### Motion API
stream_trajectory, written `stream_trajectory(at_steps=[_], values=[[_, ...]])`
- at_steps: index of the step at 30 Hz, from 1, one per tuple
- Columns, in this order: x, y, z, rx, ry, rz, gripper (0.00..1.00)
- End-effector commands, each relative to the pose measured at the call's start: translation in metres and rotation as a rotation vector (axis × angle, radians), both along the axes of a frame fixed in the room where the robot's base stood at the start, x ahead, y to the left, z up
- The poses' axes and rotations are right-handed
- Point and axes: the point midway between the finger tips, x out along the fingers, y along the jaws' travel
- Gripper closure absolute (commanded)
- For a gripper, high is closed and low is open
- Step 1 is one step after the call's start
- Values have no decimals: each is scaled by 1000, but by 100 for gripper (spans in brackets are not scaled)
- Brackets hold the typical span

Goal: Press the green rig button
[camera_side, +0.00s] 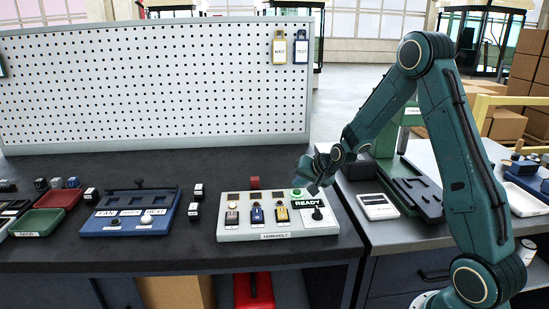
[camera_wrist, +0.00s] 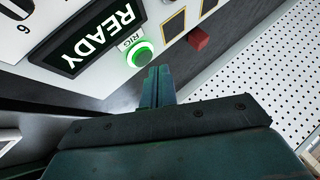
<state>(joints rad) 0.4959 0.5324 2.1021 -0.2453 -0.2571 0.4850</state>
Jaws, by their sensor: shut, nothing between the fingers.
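The green rig button (camera_wrist: 139,54) is lit, round and ringed in white, beside the label RIG in the wrist view. In the side view the green button (camera_side: 297,192) sits at the back right of a white panel box (camera_side: 228,236). The READY display (camera_wrist: 95,37) is lit next to it; it also shows in the side view (camera_side: 307,203). My gripper (camera_wrist: 158,70) is shut and empty, its tips close to the button in the wrist view. In the side view my gripper (camera_side: 310,185) is just right of the button. I cannot tell whether they touch.
A red block (camera_wrist: 199,39) stands behind the panel. A blue panel (camera_side: 130,212) and a red tray (camera_side: 60,199) lie to the left. A white pegboard (camera_side: 150,85) rises behind the bench. A small white device (camera_side: 378,206) lies to the right on a grey table.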

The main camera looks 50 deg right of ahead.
Motion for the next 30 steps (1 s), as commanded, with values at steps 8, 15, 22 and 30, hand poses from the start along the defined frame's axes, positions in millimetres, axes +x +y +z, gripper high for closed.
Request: stream_trajectory(at_steps=[8, 15, 22, 30], values=[[0, 0, 0, 0, 0, 0, 100], [0, 0, -1, 0, 0, 0, 100], [0, 0, -7, 1, 1, 1, 100], [0, 0, -9, 0, 0, 0, 100]])
